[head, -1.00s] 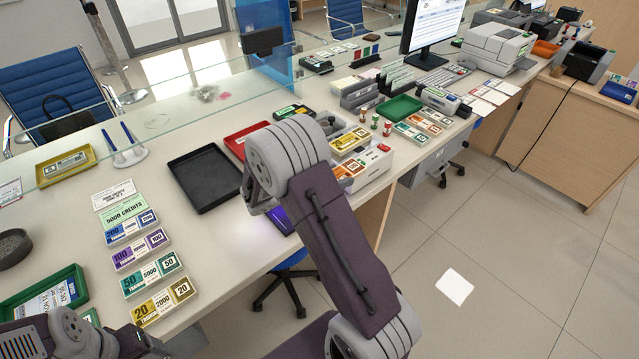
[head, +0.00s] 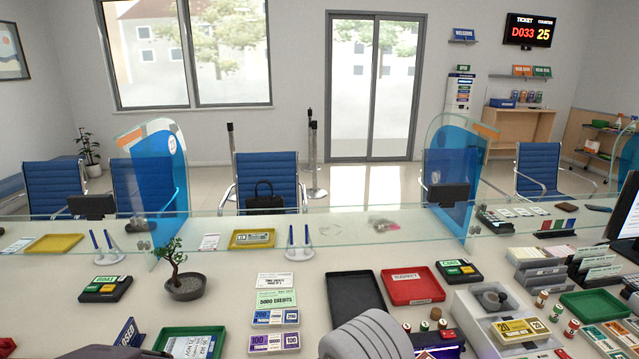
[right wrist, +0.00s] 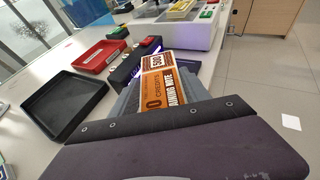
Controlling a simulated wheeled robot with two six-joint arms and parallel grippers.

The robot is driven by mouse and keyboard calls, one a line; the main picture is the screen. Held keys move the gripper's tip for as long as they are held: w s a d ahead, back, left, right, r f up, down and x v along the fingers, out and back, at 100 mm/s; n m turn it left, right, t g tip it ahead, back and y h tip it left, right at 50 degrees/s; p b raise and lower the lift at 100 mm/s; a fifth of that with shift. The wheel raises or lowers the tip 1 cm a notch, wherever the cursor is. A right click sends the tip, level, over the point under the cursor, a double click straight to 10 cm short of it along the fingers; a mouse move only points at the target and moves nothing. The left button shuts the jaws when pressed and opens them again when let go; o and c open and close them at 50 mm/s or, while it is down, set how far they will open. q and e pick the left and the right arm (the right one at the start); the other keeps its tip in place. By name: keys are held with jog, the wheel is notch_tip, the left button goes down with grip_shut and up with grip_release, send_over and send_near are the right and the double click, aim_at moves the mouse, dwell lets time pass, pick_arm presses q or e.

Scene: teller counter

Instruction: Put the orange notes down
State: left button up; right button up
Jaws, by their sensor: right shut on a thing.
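The orange notes (right wrist: 165,80) are a banded bundle marked 500 in the right wrist view. My right gripper (right wrist: 168,98) is shut on them, and they stick out beyond its dark jaw. The notes are above or just in front of a black device (right wrist: 128,62) with a purple glow; I cannot tell whether they touch it. In the head view my right arm covers part of the lower middle, and the notes and right gripper do not show.
A black tray (right wrist: 60,104) and a red tray (right wrist: 98,56) lie left of the notes in the wrist view. Purple (head: 274,343) and blue (head: 275,318) bundles lie in a column. A glass screen runs along the counter's far side.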

jog(key=shift+n+t+y, duration=0.6)
jog(key=shift+n+t, duration=0.1)
jog(key=s+a, duration=0.1)
jog(key=s+a+p, duration=0.1)
jog(key=s+a, duration=0.1)
jog(key=shift+a+f, duration=0.25)
jog(key=shift+f, duration=0.15)
jog(key=shift+s+d+f+m, duration=0.15)
jog(key=shift+s+d+f, duration=0.1)
jog(key=shift+s, duration=0.25)
jog(key=shift+s+d+f+m, duration=0.15)
jog(key=shift+s+f, duration=0.1)
jog(key=shift+s, duration=0.25)
pick_arm(q)
jog(key=shift+r, duration=0.9)
pick_arm(e)
jog(key=shift+g+h, duration=0.4)
jog(key=shift+g, duration=0.1)
